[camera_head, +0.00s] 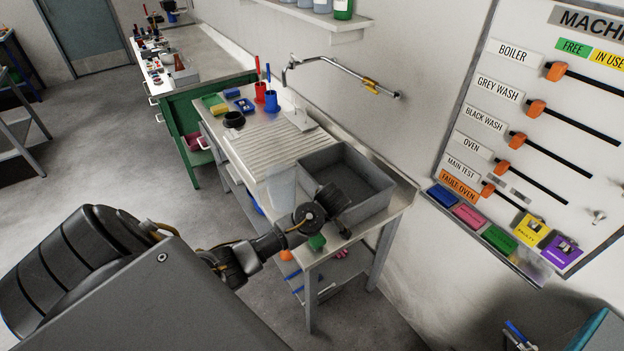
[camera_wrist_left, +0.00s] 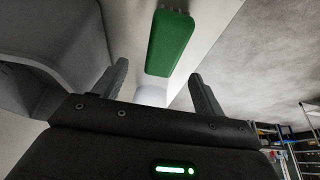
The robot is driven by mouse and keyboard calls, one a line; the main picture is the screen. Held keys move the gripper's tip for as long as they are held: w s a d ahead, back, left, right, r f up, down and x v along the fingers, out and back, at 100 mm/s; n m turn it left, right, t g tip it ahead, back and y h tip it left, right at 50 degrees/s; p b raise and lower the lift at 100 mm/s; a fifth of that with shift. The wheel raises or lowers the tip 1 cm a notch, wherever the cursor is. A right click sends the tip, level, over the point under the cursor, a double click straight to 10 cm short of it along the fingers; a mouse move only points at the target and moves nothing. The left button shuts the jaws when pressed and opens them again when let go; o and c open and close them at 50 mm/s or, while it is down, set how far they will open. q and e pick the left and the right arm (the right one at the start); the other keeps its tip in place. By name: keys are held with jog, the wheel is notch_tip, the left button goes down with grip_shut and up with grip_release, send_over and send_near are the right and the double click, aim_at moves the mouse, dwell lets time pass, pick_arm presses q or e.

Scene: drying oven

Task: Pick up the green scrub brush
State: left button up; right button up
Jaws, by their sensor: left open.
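The green scrub brush (camera_head: 317,242) lies on the front left corner of the steel sink bench, in front of the grey basin. In the left wrist view the brush (camera_wrist_left: 170,44) is a long green block on the pale bench surface, with small bristle-like tips at its top end. My left gripper (camera_head: 338,208) is over the front edge of the basin, close to the brush. In the wrist view its two fingers (camera_wrist_left: 157,76) are apart with nothing between them, and the brush lies beyond the tips. My right gripper is not in view.
The grey basin (camera_head: 372,194) has raised walls beside the gripper. A ribbed drainboard (camera_head: 268,146) lies behind it, with red and blue cups (camera_head: 271,100) farther back. A wall tap (camera_head: 345,70) reaches over the bench. A board with orange sliders (camera_head: 540,120) hangs at right.

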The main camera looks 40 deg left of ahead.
pick_arm(q)
jog(key=shift+a+f, duration=0.2)
jog(key=shift+f, duration=0.3)
jog(key=shift+a+f+p, duration=0.1)
jog(key=shift+f+p, duration=0.15)
jog(key=shift+p, duration=0.05)
jog(key=x, duration=0.1)
jog(key=p+x, duration=0.1)
jog(key=x, duration=0.1)
jog(key=shift+s+f, duration=0.2)
jog(key=shift+f, duration=0.1)
jog(key=shift+a+f, duration=0.2)
jog(key=shift+f, duration=0.1)
jog(key=shift+w+f, duration=0.1)
jog(key=shift+f, duration=0.1)
jog(key=shift+f, duration=0.25)
jog(key=c, duration=1.1)
